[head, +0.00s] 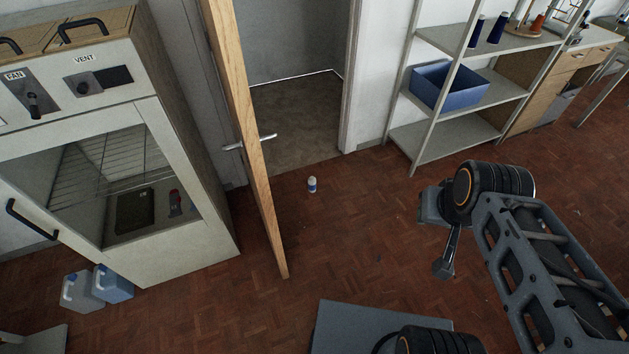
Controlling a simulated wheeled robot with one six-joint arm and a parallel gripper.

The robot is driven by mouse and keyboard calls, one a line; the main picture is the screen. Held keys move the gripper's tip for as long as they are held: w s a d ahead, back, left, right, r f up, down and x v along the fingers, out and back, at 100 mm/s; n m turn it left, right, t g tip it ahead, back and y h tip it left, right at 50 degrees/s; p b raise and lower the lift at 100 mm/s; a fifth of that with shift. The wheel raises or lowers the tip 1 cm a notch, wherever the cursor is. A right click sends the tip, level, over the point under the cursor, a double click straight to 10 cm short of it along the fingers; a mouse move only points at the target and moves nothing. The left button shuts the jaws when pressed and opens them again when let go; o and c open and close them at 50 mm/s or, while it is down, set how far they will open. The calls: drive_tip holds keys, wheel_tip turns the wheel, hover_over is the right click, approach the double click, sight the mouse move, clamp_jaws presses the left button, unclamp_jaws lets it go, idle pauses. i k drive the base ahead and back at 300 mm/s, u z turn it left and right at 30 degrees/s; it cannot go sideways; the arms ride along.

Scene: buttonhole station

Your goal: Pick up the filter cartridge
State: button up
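A small white cylinder with a blue band, which looks like the filter cartridge (312,185), stands upright on the wooden floor. It is in front of the open doorway, to the right of the open door, and nothing touches it. My gripper (443,267) hangs over the floor on the right, well apart from the cylinder and nearer to me. It is seen from the side and small, so I cannot tell whether its fingers are open. I see nothing held in it.
An open wooden door (258,150) stands left of the cylinder. A glass-fronted cabinet (190,240) is farther left, with two jugs (82,291) at its foot. A shelf (440,140) with a blue bin (450,87) stands back right. Floor around the cylinder is clear.

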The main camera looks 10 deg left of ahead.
sight(312, 182)
drive_tip(key=i, duration=3.8)
drive_tip(key=u, duration=4.7)
